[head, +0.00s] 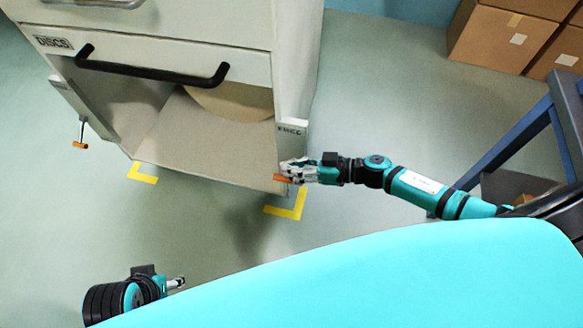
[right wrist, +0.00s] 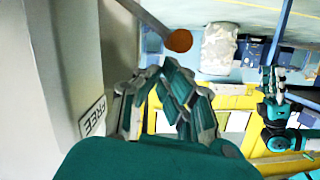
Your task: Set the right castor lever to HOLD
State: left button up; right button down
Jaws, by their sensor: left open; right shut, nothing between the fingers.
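The right castor lever (head: 284,179) has an orange end and sits low at the cabinet's front right corner. In the right wrist view it is a grey bar with a round orange knob (right wrist: 179,40), just beyond the fingertips. A label reading FREE (right wrist: 93,118) is on the panel beside it. My right gripper (head: 288,170) is shut and empty, right at the lever; I cannot tell whether it touches. It also shows in the right wrist view (right wrist: 158,78). My left gripper (head: 178,283) is open and empty, low over the floor at the lower left.
The cabinet (head: 190,25) has a DISCS drawer with a black handle (head: 150,70). A left lever with an orange end (head: 80,145) hangs at its left side. Yellow corner marks (head: 290,208) lie on the floor. Cartons (head: 500,40) and a blue frame (head: 510,145) stand right.

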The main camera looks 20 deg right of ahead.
jog(key=shift+s+a+f, duration=0.1)
dwell(0.5)
jog(key=shift+s+a+f+n, duration=0.1)
jog(key=shift+s+f+n, duration=0.1)
jog(key=shift+n, duration=0.1)
